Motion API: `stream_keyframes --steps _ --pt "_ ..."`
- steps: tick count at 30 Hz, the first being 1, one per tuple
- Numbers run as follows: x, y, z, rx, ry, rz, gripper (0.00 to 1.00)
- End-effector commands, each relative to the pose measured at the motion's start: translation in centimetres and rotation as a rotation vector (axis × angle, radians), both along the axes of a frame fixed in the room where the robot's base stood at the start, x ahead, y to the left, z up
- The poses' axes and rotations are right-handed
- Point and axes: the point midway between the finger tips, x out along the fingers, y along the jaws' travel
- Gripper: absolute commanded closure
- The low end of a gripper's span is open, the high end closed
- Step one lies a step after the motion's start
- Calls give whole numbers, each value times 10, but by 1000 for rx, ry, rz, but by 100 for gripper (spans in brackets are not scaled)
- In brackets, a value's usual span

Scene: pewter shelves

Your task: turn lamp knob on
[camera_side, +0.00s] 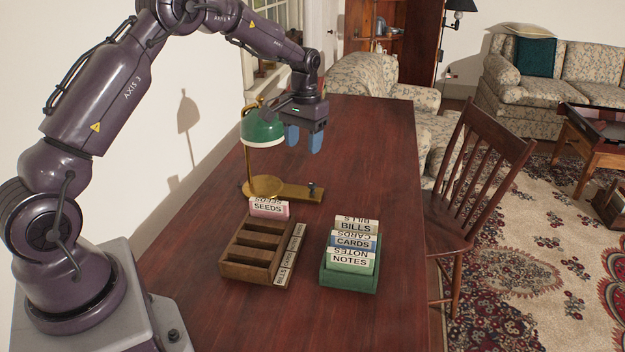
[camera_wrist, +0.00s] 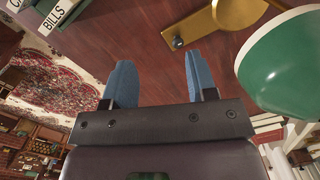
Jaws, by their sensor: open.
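The lamp (camera_side: 263,130) has a green shade and a brass stem and base, and stands on the desk beyond the wooden sorter. Its dark knob (camera_side: 312,187) sits at the right end of the brass base (camera_side: 285,190). In the wrist view the green shade (camera_wrist: 285,62) is at the right, and the knob (camera_wrist: 178,42) shows at the end of the brass base, above the fingers. My gripper (camera_side: 303,140) is open and empty, with blue fingers, just right of the shade and above the base. In the wrist view my gripper's fingertips (camera_wrist: 156,68) are apart, with bare desk between them.
A wooden sorter (camera_side: 240,270) with slots and a SEEDS card (camera_side: 268,208) stands nearer the camera. A green box (camera_side: 348,282) holds BILLS, CARDS and NOTES cards. The desk (camera_side: 365,150) is clear right of the lamp. A chair (camera_side: 485,170) stands at its right edge.

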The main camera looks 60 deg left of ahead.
Motion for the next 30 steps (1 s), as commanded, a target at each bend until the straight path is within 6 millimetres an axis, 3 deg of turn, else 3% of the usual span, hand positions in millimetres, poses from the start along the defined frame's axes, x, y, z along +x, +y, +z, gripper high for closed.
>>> stream_keyframes --steps 1,5,8,11,13,17,30 --pt "10 13 -20 -6 12 25 48" --pt "32 37 -46 -6 10 70 48" --pt "46 46 -43 4 -15 88 48" --pt "57 51 -26 21 -49 99 48" --pt "59 52 -22 24 -54 106 48" --pt "56 51 -34 18 -37 116 48" --pt "55 51 -120 19 -38 115 48"
